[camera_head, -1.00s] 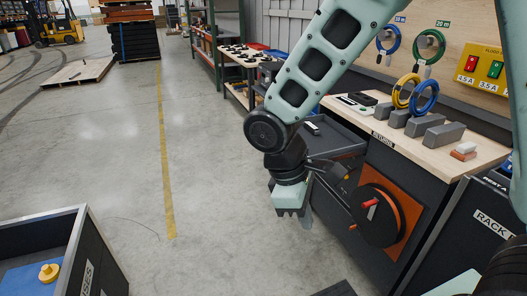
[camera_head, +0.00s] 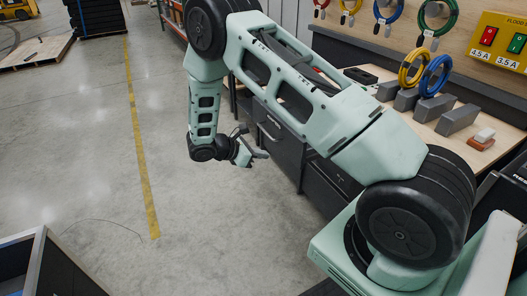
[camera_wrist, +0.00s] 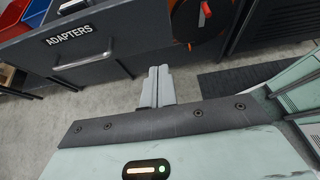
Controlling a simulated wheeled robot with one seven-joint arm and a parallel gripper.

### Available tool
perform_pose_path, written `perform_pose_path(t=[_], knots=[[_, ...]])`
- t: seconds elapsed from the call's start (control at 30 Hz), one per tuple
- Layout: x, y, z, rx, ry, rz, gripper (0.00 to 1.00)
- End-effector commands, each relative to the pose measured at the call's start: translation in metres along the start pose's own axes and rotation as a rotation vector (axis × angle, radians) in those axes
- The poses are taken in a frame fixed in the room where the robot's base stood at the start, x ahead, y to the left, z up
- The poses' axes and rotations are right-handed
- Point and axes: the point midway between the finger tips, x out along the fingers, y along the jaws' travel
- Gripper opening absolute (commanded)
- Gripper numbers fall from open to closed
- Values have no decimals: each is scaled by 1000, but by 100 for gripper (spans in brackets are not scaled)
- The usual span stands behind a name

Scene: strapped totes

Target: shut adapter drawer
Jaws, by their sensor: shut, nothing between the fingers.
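The adapter drawer (camera_wrist: 100,52) has a dark front with an ADAPTERS label and a pale bar handle, at the upper left of the wrist view. Its dark front also shows in the head view (camera_head: 279,143), left of the cabinet. My gripper (camera_head: 254,159) is shut and empty, in front of the drawer in the head view. Its fingers (camera_wrist: 157,86) show together in the wrist view, below and right of the drawer front, with no clear contact.
The workbench (camera_head: 477,153) holds grey blocks and cable coils on the right. An open dark bin (camera_head: 38,262) stands at lower left. The concrete floor left of the drawer is clear.

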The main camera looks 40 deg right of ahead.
Motion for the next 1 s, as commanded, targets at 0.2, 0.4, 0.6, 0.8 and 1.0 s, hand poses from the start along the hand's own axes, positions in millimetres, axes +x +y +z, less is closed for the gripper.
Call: perform_pose_path(t=[0.2, 0.4, 0.6, 0.8, 1.0], knots=[[44, -2, 2, -1, -1, -7, 0], [84, -2, 1, -1, 1, -6, 0], [107, -1, 16, 2, 2, -4, 0], [116, -1, 20, 1, 2, -1, 0], [117, -1, 20, 1, 2, 0, 0]])
